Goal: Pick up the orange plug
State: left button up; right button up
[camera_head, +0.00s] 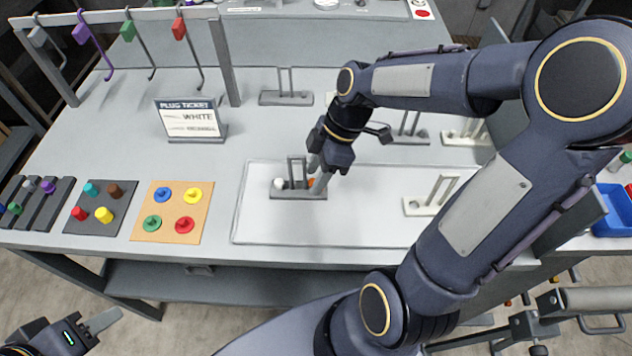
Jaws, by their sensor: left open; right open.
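The orange plug (311,182) is a small bit of orange at the right end of a dark grey stand (299,194) on the white tray. My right gripper (317,177) points down at it, with its fingers open around or just in front of the plug; I cannot tell whether they touch it. The fingers hide most of the plug. A white plug (279,183) shows at the left end of the same stand. My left gripper (98,325) is open and empty at the lower left, off the table's front edge.
A ticket sign (190,118) reading WHITE stands on the table. Coloured plugs sit on a dark board (100,219) and an orange board (147,228) at left. A white stand (433,204) is on the tray (360,229). Hooks hang from a rack (120,17). A blue bin (614,216) is right.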

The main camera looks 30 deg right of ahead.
jog(key=shift+a+f, duration=0.25)
jog(key=shift+f, duration=0.2)
grip_shut()
